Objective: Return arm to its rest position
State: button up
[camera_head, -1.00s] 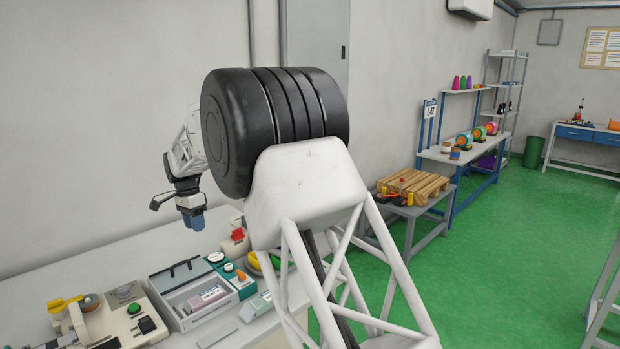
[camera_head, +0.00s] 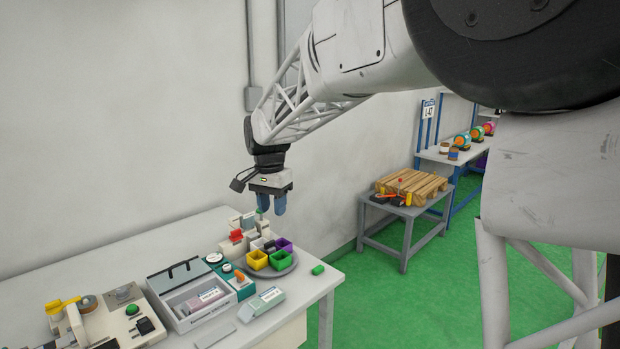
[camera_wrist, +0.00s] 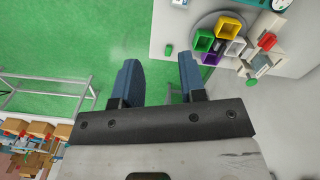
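My gripper (camera_head: 271,210) hangs with its two blue fingers pointing down, above and behind the round tray at the right end of the bench. In the wrist view my gripper (camera_wrist: 159,68) has its fingers well apart, with nothing seen between them. It is open and empty. My white arm reaches across the upper right of the head view and hides part of the room.
The white bench (camera_head: 318,281) holds a round tray with yellow, green and purple bins (camera_head: 279,260), a small green cylinder (camera_head: 318,270), a grey open case (camera_head: 190,295) and a machine (camera_head: 118,310). A pallet (camera_head: 411,186) lies on a grey table. The wall is close behind.

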jog(key=s+d+r+n+t, duration=0.1)
jog(key=s+d+r+n, duration=0.15)
jog(key=s+d, duration=1.6)
jog(key=s+d+f+n, duration=0.1)
jog(key=s+d+f, duration=0.2)
jog(key=s, duration=0.4)
jog(key=s+d+f+t, duration=0.1)
jog(key=s+d+f, duration=0.1)
jog(key=s, duration=0.5)
jog(key=s+d+f+n, duration=0.1)
jog(key=s+d+f, duration=0.2)
jog(key=s, duration=0.4)
jog(key=shift+s+d+f+n+t, duration=0.3)
jog(key=shift+d+f+n+t, duration=0.1)
jog(key=shift+d, duration=0.3)
